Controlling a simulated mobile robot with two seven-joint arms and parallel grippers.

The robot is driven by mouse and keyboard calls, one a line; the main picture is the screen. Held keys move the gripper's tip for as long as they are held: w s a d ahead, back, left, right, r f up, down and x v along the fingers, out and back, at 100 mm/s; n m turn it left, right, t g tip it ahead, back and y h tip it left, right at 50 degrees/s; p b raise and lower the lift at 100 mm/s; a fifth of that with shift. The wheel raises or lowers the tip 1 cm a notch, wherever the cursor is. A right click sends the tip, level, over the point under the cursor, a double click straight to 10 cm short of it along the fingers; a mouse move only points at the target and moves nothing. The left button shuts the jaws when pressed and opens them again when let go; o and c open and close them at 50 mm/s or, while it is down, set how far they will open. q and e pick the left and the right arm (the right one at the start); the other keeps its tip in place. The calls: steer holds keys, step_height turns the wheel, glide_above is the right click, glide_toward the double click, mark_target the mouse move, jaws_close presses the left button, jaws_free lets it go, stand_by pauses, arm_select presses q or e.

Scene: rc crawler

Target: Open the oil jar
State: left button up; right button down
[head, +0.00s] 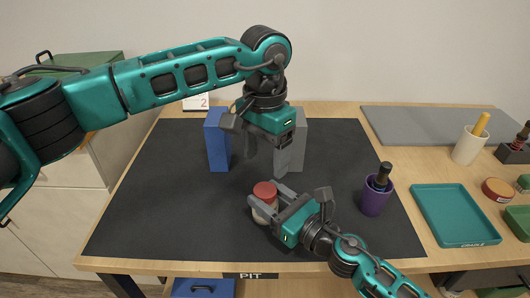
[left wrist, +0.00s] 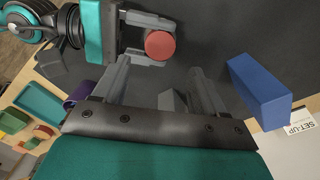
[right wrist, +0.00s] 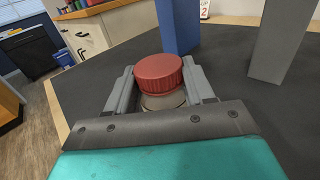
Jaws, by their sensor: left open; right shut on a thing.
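The oil jar, with a ribbed red lid (head: 265,189) and a pale body (head: 262,211), stands upright near the middle of the dark mat. My right gripper (head: 272,207) is shut on the jar's body from the front right. In the right wrist view the red lid (right wrist: 165,78) sits on the jar above the fingers, over the pale neck (right wrist: 163,101). My left gripper (head: 258,152) is open and empty, pointing down above and behind the jar. In the left wrist view the lid (left wrist: 160,44) lies beyond my fingertips, apart from them.
A blue block (head: 217,140) and a grey block (head: 291,146) stand upright behind the jar. A purple cup (head: 376,197) with a dark-handled item stands to its right. A teal tray (head: 424,236) lies farther right. The mat's left side is clear.

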mark_target(265, 190)
arm_select(q)
steer(key=shift+f, duration=4)
arm_select(e)
steer(key=shift+f, duration=0.15)
arm_select(q)
steer(key=c, duration=1.1)
steer(key=o, duration=1.2)
steer(key=shift+c, duration=0.2)
steer(key=shift+r, duration=0.15)
step_height(265, 190, up, 8)
steer(key=shift+f, duration=0.2)
steer(key=shift+c, duration=0.3)
steer(key=shift+f, duration=3.95)
steer(key=shift+c, duration=0.3)
